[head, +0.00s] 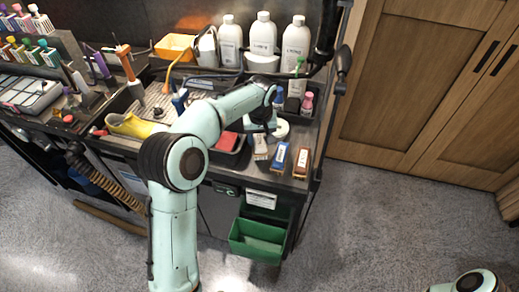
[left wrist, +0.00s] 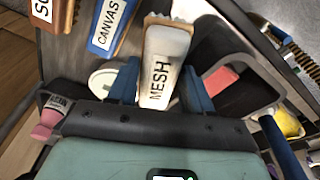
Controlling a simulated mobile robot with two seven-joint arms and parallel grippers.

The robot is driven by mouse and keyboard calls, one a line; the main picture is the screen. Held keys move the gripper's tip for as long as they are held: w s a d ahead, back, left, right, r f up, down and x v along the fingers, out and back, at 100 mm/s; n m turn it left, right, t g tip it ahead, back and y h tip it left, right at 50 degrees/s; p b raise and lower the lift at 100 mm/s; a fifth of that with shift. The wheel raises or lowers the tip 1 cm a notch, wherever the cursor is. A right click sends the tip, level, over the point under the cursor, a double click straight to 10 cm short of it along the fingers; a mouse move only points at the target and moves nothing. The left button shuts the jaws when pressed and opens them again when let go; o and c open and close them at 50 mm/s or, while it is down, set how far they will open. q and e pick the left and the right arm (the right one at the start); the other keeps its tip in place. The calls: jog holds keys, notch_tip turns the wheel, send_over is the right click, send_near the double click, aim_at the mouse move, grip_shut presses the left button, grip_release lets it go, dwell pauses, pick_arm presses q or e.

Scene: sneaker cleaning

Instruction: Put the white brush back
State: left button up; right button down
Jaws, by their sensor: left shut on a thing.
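The white brush (left wrist: 166,50), labelled MESH, lies between the two blue fingers of my left gripper (left wrist: 162,85) in the left wrist view. The gripper is shut on it. In the head view my left gripper (head: 262,127) is at the right front of the workbench, and the white brush (head: 261,149) shows just below it, left of the blue brush. Whether the brush touches the bench top is hard to tell. My right gripper is outside both views.
A blue CANVAS brush (head: 279,156) and a brown brush (head: 301,163) lie to the right near the bench edge. A dark tray with a red item (head: 227,141) is to the left. White bottles (head: 263,36) stand behind. A green bin (head: 258,240) hangs below.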

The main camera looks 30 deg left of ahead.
aim_at(260, 143)
pick_arm(q)
notch_tip(260, 143, down, 6)
jog(key=shift+r+b, duration=0.15)
jog(key=shift+b, duration=0.15)
jog(key=shift+w, duration=0.1)
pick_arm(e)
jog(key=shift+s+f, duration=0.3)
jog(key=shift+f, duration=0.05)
pick_arm(q)
jog(key=o, duration=1.3)
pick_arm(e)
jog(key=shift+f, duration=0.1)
pick_arm(q)
jog(key=r, duration=0.4)
jog(key=s+r, duration=0.1)
jog(key=r, duration=0.3)
jog(key=d+r+p, duration=0.1)
jog(key=r, duration=0.3)
jog(key=shift+s, duration=0.15)
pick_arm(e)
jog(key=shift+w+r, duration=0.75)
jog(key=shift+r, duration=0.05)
pick_arm(q)
jog(key=shift+f, duration=0.1)
